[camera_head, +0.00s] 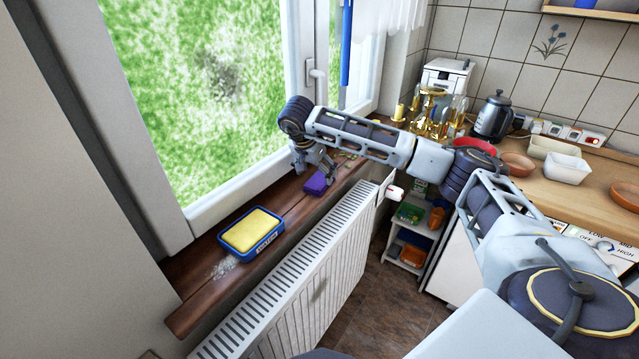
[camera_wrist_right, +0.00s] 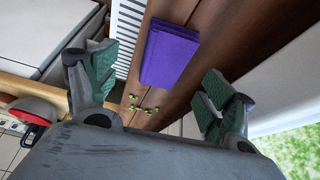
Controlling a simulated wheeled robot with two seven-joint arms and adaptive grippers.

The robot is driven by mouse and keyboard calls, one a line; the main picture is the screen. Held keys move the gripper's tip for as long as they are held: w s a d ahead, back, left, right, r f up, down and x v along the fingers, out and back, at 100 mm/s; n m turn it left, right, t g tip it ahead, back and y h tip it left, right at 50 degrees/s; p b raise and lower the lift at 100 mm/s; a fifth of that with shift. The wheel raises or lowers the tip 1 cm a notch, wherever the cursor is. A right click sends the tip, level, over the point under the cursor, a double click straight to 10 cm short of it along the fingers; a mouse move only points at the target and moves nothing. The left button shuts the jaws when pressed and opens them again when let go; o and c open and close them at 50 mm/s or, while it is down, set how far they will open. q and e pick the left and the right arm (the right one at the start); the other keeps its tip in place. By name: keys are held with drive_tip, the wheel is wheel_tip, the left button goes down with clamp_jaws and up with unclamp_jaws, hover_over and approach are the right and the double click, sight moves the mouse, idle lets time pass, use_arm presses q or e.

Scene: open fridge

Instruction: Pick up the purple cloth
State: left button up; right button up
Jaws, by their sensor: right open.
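The purple cloth (camera_head: 317,184) lies folded on the wooden windowsill (camera_head: 190,279) under the window. In the right wrist view the purple cloth (camera_wrist_right: 169,55) is a neat folded block ahead of the fingers, between them and apart from both. My right gripper (camera_head: 314,168) hangs just above the cloth, pointing down. In the right wrist view my right gripper (camera_wrist_right: 155,88) has its green-padded fingers wide apart, with nothing between the pads. My left gripper is in neither view.
A blue tray with a yellow sponge (camera_head: 252,230) sits nearer on the sill, beside white powder (camera_head: 224,266). Small green bits (camera_wrist_right: 146,108) lie near the cloth. A white radiator (camera_head: 330,240) runs below the sill. A counter with a kettle (camera_head: 493,118) and bowls stands right.

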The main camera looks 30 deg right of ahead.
sight(319, 180)
drive_tip(key=shift+d+f, duration=0.15)
drive_tip(key=shift+f, duration=0.25)
drive_tip(key=shift+w+d+f, duration=0.2)
drive_tip(key=shift+f, duration=0.1)
drive_tip(key=x, duration=0.2)
drive_tip(key=w+x, duration=0.1)
drive_tip(key=x, duration=0.1)
drive_tip(key=shift+d+r+p, duration=0.1)
drive_tip(key=shift+d+p, duration=0.05)
drive_tip(key=shift+p, duration=0.15)
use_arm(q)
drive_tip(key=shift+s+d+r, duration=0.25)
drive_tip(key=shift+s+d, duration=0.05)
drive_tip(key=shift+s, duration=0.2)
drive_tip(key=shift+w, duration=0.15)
use_arm(e)
drive_tip(key=shift+c, duration=0.5)
